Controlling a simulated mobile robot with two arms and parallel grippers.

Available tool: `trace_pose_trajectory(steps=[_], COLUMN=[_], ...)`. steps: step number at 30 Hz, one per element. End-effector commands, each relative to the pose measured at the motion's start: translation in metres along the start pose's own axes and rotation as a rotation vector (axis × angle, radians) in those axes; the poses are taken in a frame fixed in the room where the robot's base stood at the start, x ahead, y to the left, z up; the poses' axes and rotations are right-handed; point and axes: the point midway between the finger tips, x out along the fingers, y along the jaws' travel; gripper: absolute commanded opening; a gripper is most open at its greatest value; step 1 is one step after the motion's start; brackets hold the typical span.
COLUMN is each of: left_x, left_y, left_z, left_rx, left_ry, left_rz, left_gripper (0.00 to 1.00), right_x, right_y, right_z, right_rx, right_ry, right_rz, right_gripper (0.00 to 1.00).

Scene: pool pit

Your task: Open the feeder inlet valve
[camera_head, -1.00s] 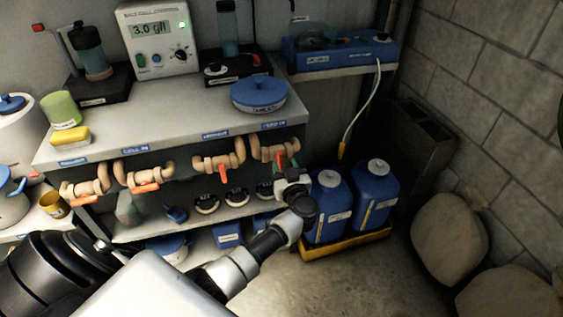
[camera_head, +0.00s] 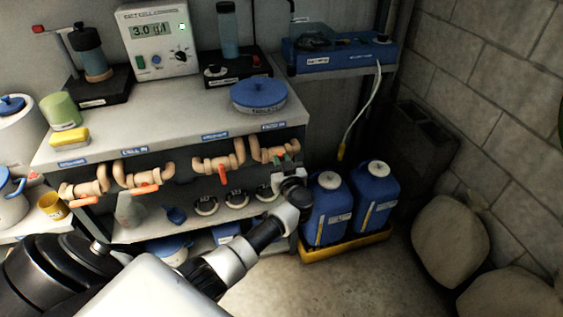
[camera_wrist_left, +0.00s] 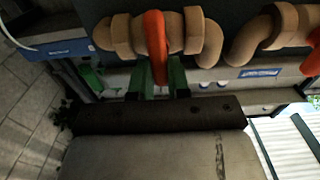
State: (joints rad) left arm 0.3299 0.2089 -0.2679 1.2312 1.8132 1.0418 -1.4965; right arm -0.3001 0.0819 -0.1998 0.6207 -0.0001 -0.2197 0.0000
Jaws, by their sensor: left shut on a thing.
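A row of tan pipe valves with orange-red handles runs under the front edge of the bench. My left gripper (camera_head: 290,165) is at the rightmost valve (camera_head: 268,150), shut on its handle. In the left wrist view, the green fingers (camera_wrist_left: 157,80) stand on either side of the orange-red handle (camera_wrist_left: 154,45). The valve body (camera_wrist_left: 130,35) lies just behind the handle. In the head view the gripper hides most of this handle. Blue labels sit on the bench edge above the valves; the rightmost label (camera_head: 273,126) is too blurred to read surely. My right gripper is not in view.
The neighbouring valve (camera_head: 215,163) has its handle hanging down. Two blue jugs (camera_head: 330,210) stand in a yellow tray (camera_head: 345,246), close right of my left gripper. A blue-lidded dish (camera_head: 259,95) sits on the bench above. Sacks (camera_head: 450,240) lie at the right wall.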

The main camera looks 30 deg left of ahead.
Motion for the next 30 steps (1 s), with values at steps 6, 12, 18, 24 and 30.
trace_pose_trajectory(steps=[6,12,18,24,30], left_x=[0.000,-0.001,-0.002,-0.001,-0.002], left_y=[-0.001,-0.003,-0.006,-0.009,-0.012], left_z=[-0.001,0.000,0.001,0.004,0.007], left_rx=[-0.041,-0.152,-0.325,-0.516,-0.706], left_ry=[-0.001,-0.004,-0.006,-0.004,-0.005], left_rz=[0.000,0.000,-0.001,-0.001,-0.001], left_gripper=[0.00,0.00,0.00,0.00,0.00], right_x=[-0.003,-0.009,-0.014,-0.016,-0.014], right_y=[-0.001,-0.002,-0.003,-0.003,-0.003], right_z=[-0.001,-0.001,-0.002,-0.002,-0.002], right_rx=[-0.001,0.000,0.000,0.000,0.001], right_ry=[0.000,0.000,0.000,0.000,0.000], right_rz=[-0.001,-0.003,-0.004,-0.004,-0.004], right_gripper=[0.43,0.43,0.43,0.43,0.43])
